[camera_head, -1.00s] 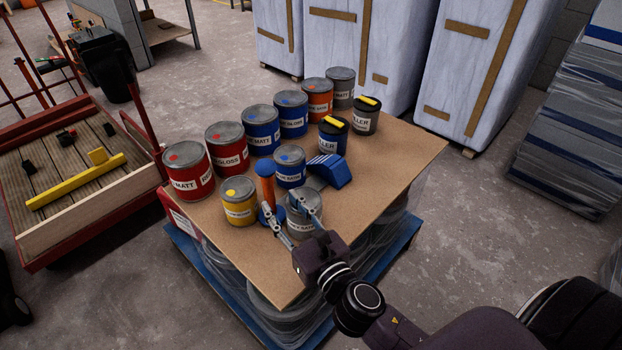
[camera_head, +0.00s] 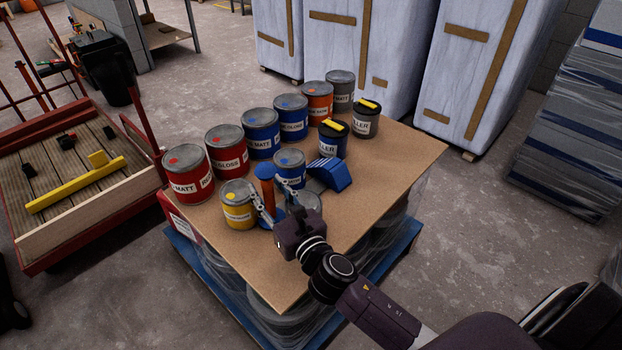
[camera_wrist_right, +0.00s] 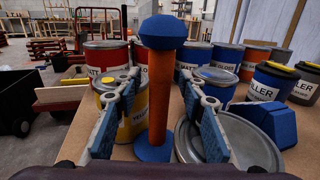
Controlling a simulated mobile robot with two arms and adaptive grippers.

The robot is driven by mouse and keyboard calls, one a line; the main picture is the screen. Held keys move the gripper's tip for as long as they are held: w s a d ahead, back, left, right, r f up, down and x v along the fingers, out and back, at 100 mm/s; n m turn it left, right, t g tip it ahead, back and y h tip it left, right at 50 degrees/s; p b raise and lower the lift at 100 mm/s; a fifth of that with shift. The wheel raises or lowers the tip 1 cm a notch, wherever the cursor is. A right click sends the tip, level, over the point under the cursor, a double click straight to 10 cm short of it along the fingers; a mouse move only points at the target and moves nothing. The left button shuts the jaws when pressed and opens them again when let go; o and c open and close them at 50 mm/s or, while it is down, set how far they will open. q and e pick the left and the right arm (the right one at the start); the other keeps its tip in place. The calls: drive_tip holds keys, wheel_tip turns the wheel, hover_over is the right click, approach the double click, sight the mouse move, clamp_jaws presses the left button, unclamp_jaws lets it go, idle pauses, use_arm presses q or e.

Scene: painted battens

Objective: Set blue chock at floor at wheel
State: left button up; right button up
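The blue chock (camera_head: 331,174) is a ridged wedge on the brown board, right of a small blue can; it also shows in the wrist view (camera_wrist_right: 270,123), behind a grey lid. An orange post (camera_head: 267,192) with a blue cap and blue foot stands upright to its left. My right gripper (camera_head: 270,190) is open, with its fingers on either side of this post; the wrist view shows the post (camera_wrist_right: 161,95) between them with gaps. My left gripper is out of view. A dark round shape (camera_head: 12,305) at the lower left edge may be a wheel.
Several paint cans (camera_head: 227,150) stand along the board's back (camera_head: 385,180) and around the post. A grey can (camera_head: 306,203) is close by my gripper. A red cart (camera_head: 80,225) stands left, wrapped stacks (camera_head: 375,45) behind.

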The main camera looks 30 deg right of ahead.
clamp_jaws()
drive_tip(key=shift+r, duration=0.3)
idle(0.5)
